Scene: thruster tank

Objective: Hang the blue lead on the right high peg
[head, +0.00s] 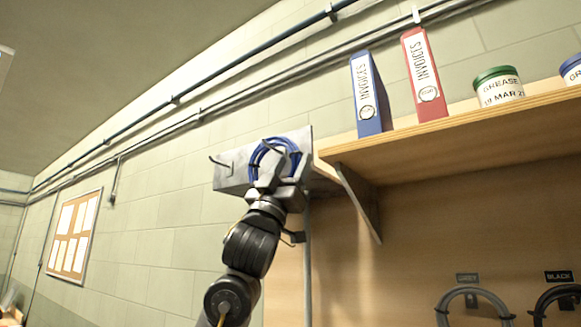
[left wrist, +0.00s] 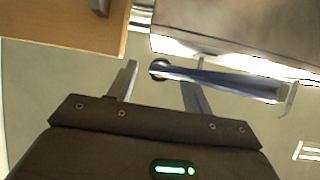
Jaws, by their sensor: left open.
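The blue lead (head: 294,157) is a coil in front of a grey metal bracket plate (head: 232,168) high on the wall. A bare peg (head: 217,162) sticks out at the plate's left. A grey peg (head: 273,146) shows within the coil near its top; I cannot tell whether the coil rests on it. My left gripper (head: 267,182) is at the coil's lower part, hiding some of it. In the left wrist view the gripper (left wrist: 158,75) is open, with the lead (left wrist: 225,82) edge-on just beyond its fingers. My right gripper is out of view.
A wooden shelf (head: 450,130) with a blue binder (head: 368,95), a red binder (head: 424,75) and a grease tin (head: 498,87) is close at right. Its metal bracket (head: 358,200) hangs below. Grey (head: 472,295) and black (head: 556,295) leads are at lower right. The wall at left is open.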

